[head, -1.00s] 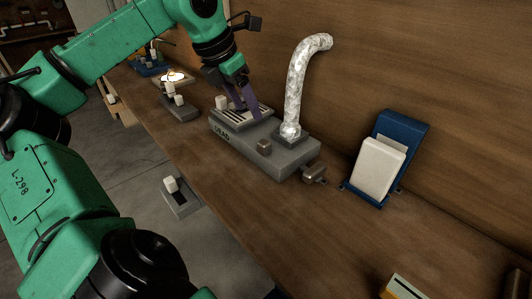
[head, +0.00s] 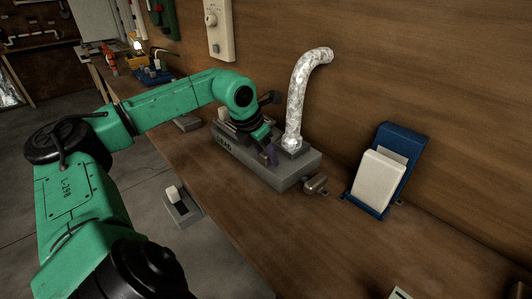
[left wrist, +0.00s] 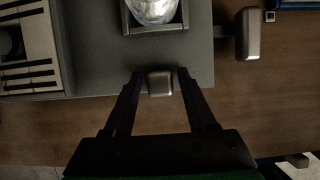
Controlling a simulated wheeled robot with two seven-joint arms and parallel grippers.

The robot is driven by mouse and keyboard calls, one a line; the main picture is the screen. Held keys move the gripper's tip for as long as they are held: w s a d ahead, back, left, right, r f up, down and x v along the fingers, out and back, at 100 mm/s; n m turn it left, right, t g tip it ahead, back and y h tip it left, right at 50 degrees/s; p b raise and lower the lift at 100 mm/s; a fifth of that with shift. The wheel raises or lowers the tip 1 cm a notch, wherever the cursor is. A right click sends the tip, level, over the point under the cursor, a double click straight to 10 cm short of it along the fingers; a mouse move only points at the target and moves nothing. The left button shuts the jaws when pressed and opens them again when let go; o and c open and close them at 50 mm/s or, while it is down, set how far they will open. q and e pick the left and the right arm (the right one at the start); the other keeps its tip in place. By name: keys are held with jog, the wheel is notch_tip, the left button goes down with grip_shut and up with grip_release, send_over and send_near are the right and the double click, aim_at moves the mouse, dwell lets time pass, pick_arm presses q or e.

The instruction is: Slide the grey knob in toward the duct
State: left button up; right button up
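The grey heater unit (head: 285,178) sits on the wooden bench, with the silver duct (head: 296,100) rising from its top. In the left wrist view the duct's base (left wrist: 154,10) is at the top. A small grey knob (left wrist: 159,83) sits at the unit's near edge, in line with the duct. My left gripper (left wrist: 161,75) is open, with one finger on each side of this knob and a visible gap on both sides. In the head view my left gripper (head: 268,152) is over the unit and hides the knob. My right gripper is not in view.
A second grey knob on a rod (head: 316,184) sticks out from the unit's right end; it also shows in the left wrist view (left wrist: 248,35). A blue stand with a white panel (head: 378,178) is to the right.

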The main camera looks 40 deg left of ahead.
pick_arm(q)
grip_shut()
dwell(1.2)
